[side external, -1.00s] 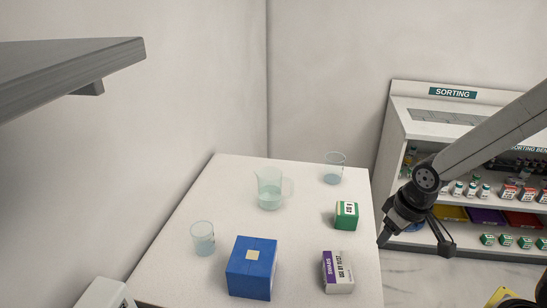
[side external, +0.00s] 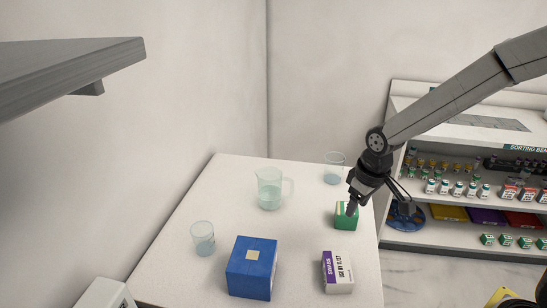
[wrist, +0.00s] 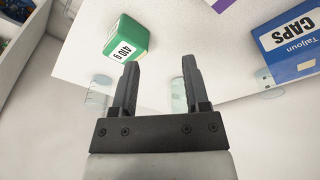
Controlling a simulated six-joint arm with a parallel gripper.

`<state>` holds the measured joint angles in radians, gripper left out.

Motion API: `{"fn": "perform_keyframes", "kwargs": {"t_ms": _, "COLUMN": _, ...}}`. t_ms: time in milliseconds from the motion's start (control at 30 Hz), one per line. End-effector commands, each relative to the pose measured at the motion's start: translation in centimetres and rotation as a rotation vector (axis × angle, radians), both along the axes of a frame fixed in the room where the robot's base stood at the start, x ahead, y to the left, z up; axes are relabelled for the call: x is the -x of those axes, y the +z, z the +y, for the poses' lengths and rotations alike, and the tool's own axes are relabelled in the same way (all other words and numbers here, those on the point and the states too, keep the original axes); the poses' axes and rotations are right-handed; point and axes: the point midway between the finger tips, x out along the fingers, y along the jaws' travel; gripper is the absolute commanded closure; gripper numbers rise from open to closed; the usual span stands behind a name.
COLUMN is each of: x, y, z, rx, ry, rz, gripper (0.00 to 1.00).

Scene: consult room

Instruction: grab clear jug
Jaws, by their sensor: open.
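The clear jug (side external: 269,190) stands upright on the white table, with a handle on its right side and pale liquid in it. In the wrist view the jug (wrist: 179,94) is partly hidden behind my right finger. My gripper (wrist: 159,66) is open and empty, its fingers apart. In the side view my gripper (side external: 378,206) is to the right of the jug, apart from it, at the table's right edge and in front of the green box (side external: 345,222).
A clear beaker (side external: 334,174) stands behind the jug to the right, and another beaker (side external: 203,244) at front left. A blue box (side external: 251,275) and a white-purple box (side external: 338,279) stand in front. Sorting shelves (side external: 470,232) are at right. The table's middle is clear.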

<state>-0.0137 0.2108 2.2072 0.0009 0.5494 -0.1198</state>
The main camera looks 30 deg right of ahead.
Motion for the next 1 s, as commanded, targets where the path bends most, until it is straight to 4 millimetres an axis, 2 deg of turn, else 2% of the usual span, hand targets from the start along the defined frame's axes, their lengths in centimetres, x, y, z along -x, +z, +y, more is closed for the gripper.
{"fn": "perform_keyframes", "kwargs": {"t_ms": 100, "x": -3.1, "y": 0.3, "z": 0.3, "rx": 0.006, "ry": 0.045, "rz": 0.019, "gripper": 0.41}}
{"fn": "perform_keyframes", "kwargs": {"t_ms": 500, "x": -11.9, "y": 1.0, "z": 1.2, "rx": 0.024, "ry": 0.196, "rz": 0.086, "gripper": 0.41}}
{"fn": "perform_keyframes", "kwargs": {"t_ms": 800, "x": -17.3, "y": 0.9, "z": 2.0, "rx": 0.031, "ry": 0.31, "rz": 0.133, "gripper": 0.41}}
{"fn": "perform_keyframes", "kwargs": {"t_ms": 1000, "x": -19.7, "y": 0.7, "z": 2.5, "rx": 0.034, "ry": 0.372, "rz": 0.159, "gripper": 0.41}}
